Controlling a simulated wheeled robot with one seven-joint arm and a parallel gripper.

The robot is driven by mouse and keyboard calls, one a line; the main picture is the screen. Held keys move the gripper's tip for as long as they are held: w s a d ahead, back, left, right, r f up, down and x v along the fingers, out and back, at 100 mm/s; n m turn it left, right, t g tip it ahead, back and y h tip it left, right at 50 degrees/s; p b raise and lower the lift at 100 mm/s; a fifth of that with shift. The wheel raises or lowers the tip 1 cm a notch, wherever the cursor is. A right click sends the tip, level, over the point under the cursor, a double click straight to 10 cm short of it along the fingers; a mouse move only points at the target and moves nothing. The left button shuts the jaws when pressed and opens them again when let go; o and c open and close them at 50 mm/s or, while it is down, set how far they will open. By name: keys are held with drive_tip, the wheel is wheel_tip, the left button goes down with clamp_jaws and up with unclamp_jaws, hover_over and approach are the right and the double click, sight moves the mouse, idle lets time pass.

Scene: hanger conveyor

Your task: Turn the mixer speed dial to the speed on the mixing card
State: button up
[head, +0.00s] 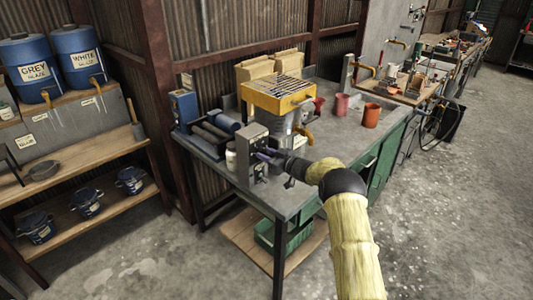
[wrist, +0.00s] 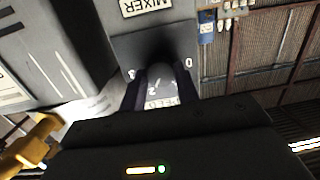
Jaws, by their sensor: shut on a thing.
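The mixer's grey control box (head: 252,143) stands at the near left corner of the metal workbench. My gripper (head: 268,156) is at the front of this box. In the wrist view the box face is upside down, with a MIXER label (wrist: 146,7) and a pale scale (wrist: 160,98) carrying printed figures; a 0 and a 2 can be read. My gripper (wrist: 160,82) is shut on the speed dial there, one dark finger on each side. The dial is mostly shadowed and hidden, so its pointer setting cannot be read. I cannot make out a mixing card.
A yellow tray with a grate (head: 278,95) stands behind the box. A white jar (head: 231,158) and several rollers are to its left. Red cups (head: 371,115) stand farther right on the bench. Shelves with blue glaze tubs (head: 84,66) are at the left. The floor at the right is clear.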

drive_tip(key=m, duration=0.7)
drive_tip(key=m+y, duration=0.1)
drive_tip(key=m, duration=0.3)
drive_tip(key=shift+f, duration=0.35)
drive_tip(key=o, duration=1)
drive_tip(key=shift+r, duration=0.1)
drive_tip(key=shift+c, duration=0.2)
drive_tip(key=shift+r, duration=0.1)
drive_tip(key=b+v, duration=0.3)
drive_tip(key=v, duration=1.4)
drive_tip(key=shift+d+f, duration=0.2)
drive_tip(key=shift+f, duration=0.05)
drive_tip(key=shift+s, duration=0.15)
